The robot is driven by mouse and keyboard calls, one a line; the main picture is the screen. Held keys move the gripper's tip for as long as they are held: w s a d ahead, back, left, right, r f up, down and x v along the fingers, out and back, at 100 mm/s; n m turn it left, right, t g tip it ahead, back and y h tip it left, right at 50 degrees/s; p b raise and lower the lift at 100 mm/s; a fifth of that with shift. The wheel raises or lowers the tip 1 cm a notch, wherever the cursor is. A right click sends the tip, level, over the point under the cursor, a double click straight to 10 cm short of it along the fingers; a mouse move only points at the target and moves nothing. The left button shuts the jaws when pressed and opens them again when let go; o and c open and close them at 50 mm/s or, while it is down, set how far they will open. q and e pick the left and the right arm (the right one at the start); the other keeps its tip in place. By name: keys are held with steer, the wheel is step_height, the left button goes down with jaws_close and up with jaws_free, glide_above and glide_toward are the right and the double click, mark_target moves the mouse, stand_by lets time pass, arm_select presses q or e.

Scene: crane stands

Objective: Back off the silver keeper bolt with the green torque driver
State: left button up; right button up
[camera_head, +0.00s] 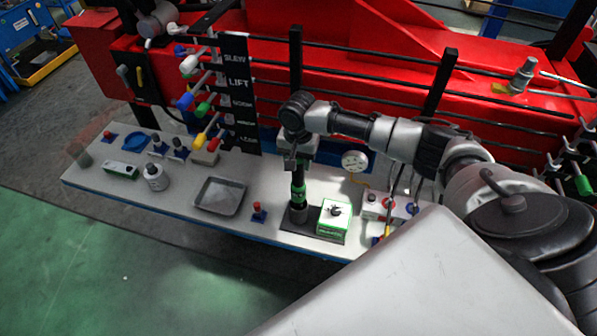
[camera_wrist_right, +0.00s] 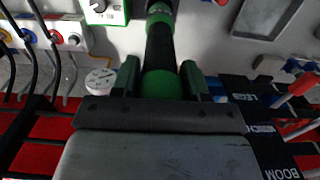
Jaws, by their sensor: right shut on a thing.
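The torque driver (camera_head: 298,188), black with green bands, stands upright on the grey bench, its lower end at a dark round holder (camera_head: 297,213). My right gripper (camera_head: 291,158) is shut on its upper part from above. In the right wrist view the driver's green and black body (camera_wrist_right: 160,48) runs between the two fingers of my right gripper (camera_wrist_right: 160,82). The driver's tip is hidden. I cannot make out the silver keeper bolt for sure in either view. My left gripper is not in view.
A green-and-white box (camera_head: 333,220) with a knob stands right beside the holder. A grey tray (camera_head: 221,196) and a small red-topped part (camera_head: 258,211) lie to the left. A black label panel (camera_head: 238,95) with coloured levers rises behind, before red crane steel and rails.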

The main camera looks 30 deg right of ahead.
steer(key=shift+r+p, duration=1.1)
steer(key=shift+r, duration=1.45)
steer(key=shift+f, duration=0.1)
